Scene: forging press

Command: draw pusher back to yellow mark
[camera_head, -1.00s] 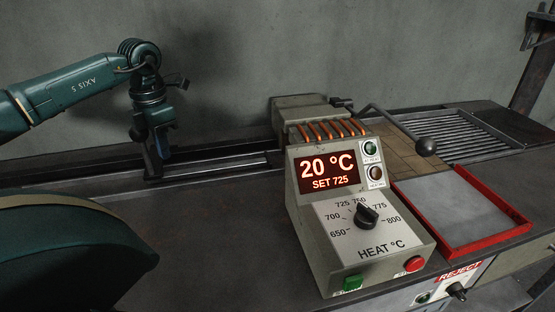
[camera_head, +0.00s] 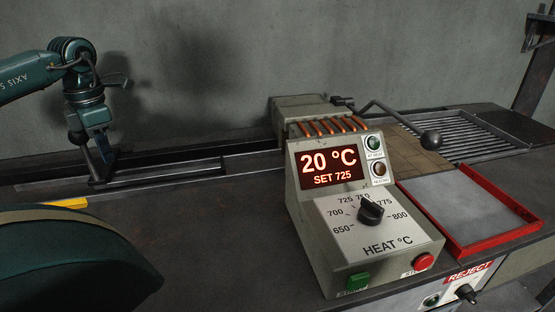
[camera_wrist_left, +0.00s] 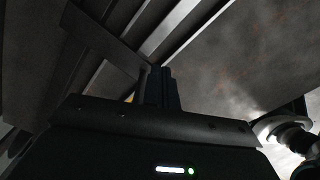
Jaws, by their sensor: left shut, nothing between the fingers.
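The pusher (camera_head: 97,172) is a dark metal piece with an upright plate, on the rail channel at the left of the head view. The yellow mark (camera_head: 68,203) lies on the bench edge to the left of and nearer than the pusher. My left gripper (camera_head: 103,150) is shut and empty, pointing down right beside the pusher's upright plate. In the left wrist view its closed fingers (camera_wrist_left: 162,88) stand against or very near a grey bar (camera_wrist_left: 100,40); I cannot tell whether they touch. My right gripper is not in view.
The heater box (camera_head: 360,215) reads 20 °C, set 725, with a coil (camera_head: 325,127) behind it. A ball-ended lever (camera_head: 431,140) and a red-rimmed tray (camera_head: 485,248) are at the right.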

